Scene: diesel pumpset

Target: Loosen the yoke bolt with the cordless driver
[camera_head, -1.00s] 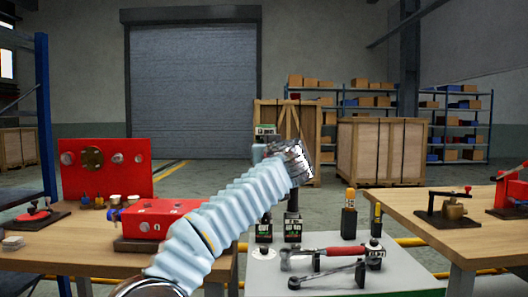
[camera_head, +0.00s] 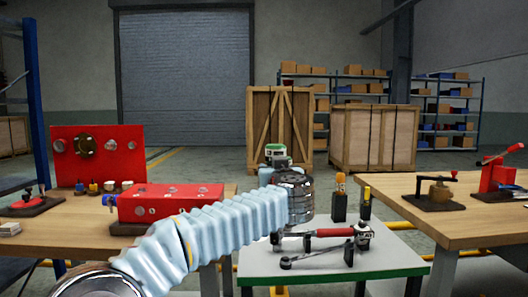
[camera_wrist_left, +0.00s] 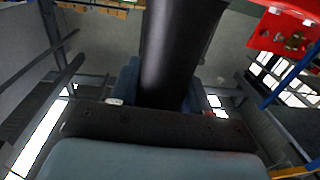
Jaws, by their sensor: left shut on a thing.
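My left gripper (camera_head: 275,176) is in the middle of the head view, in front of the small tool table, beyond a pale blue sleeved arm. It is shut on the cordless driver, whose green and white end (camera_head: 275,151) shows above the fingers. In the left wrist view the driver's dark round handle (camera_wrist_left: 180,55) stands between the fingers. The rest of the driver is hidden by my wrist. I cannot make out the yoke bolt. A red block (camera_head: 170,203) with round fittings sits on the left bench, left of the gripper. My right gripper is not in view.
The small table (camera_head: 400,262) bears a red-handled wrench (camera_head: 332,233), a spanner (camera_head: 318,257) and upright handled tools (camera_head: 340,195). A red panel (camera_head: 97,155) stands on the left bench.

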